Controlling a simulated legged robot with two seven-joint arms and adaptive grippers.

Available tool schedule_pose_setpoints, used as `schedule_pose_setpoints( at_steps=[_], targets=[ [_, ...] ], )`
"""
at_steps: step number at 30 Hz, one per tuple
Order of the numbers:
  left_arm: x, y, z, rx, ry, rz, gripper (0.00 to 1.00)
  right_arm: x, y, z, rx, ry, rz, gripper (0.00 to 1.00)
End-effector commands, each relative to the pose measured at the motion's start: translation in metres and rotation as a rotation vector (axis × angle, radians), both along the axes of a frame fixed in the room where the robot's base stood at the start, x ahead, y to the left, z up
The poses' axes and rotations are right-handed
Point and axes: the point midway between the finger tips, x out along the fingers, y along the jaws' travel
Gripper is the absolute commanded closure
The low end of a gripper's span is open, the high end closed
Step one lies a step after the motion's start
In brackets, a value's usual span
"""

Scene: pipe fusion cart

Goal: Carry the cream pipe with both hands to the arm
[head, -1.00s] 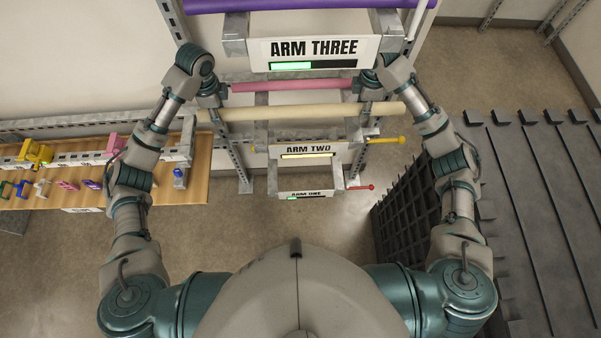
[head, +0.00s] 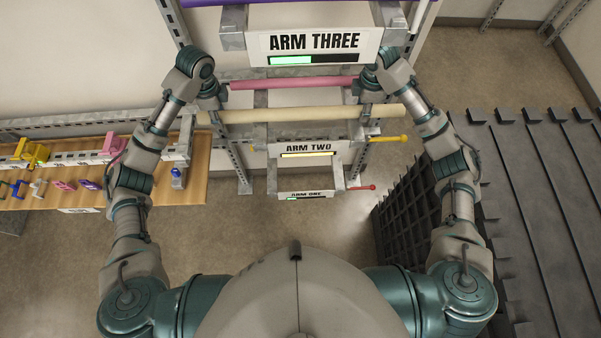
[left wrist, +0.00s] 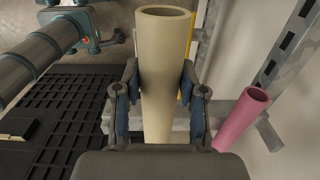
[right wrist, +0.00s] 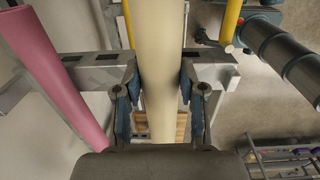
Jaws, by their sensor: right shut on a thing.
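The cream pipe (head: 300,114) lies level across the head view, in front of the rack and below the pink pipe. It also shows in the left wrist view (left wrist: 163,60) with its open end up, and in the right wrist view (right wrist: 160,60). My left gripper (head: 214,106) is shut on it near its left end. My right gripper (head: 366,108) is shut on it towards its right end. Rack arms carry the signs ARM THREE (head: 313,47), ARM TWO (head: 308,149) and ARM ONE (head: 305,195). The pipe hides part of the metal behind it.
A pink pipe (head: 290,84) lies just beyond the cream pipe, and a purple pipe (head: 300,2) is at the top. Yellow pipe ends (head: 388,139) stick out by ARM TWO. A wooden bench (head: 130,190) stands left, a dark slatted crate (head: 530,200) right.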

Motion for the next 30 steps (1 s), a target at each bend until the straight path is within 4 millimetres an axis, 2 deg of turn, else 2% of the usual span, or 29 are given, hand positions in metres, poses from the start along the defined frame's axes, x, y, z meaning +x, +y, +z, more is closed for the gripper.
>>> schedule_pose_setpoints(
  at_steps=[1,3,9,10,13,20,24,30],
  targets=[
    [0.0003,0.0000,0.0012,0.000,-0.002,0.000,0.45,0.0005,0.0001,0.0013,0.002,-0.002,0.000,1.00],
    [0.0003,0.0000,0.0013,0.000,-0.001,0.000,0.31,0.0005,0.0001,0.0014,0.002,-0.002,0.000,1.00],
    [0.0003,-0.0001,0.0008,0.000,0.000,0.000,0.31,0.0007,0.0003,0.0015,0.002,-0.002,0.000,1.00],
    [0.0000,0.0000,-0.0002,0.001,0.002,0.000,0.31,0.0003,0.0003,0.0006,0.002,0.000,0.000,0.57],
    [0.0000,0.0000,-0.0002,0.001,0.002,0.000,0.31,0.0004,0.0002,0.0005,0.002,0.000,0.000,0.32],
    [0.0005,-0.0001,-0.0001,0.000,0.001,0.000,0.31,0.0007,0.0002,0.0001,0.001,0.001,0.000,0.31],
    [0.0007,-0.0001,-0.0001,0.000,0.001,0.000,0.00,0.0008,0.0002,-0.0001,0.001,0.001,0.000,0.31],
    [0.0006,-0.0001,0.0000,0.000,0.001,0.000,0.00,0.0007,0.0001,-0.0001,0.001,0.001,0.000,0.31]
  ],
)
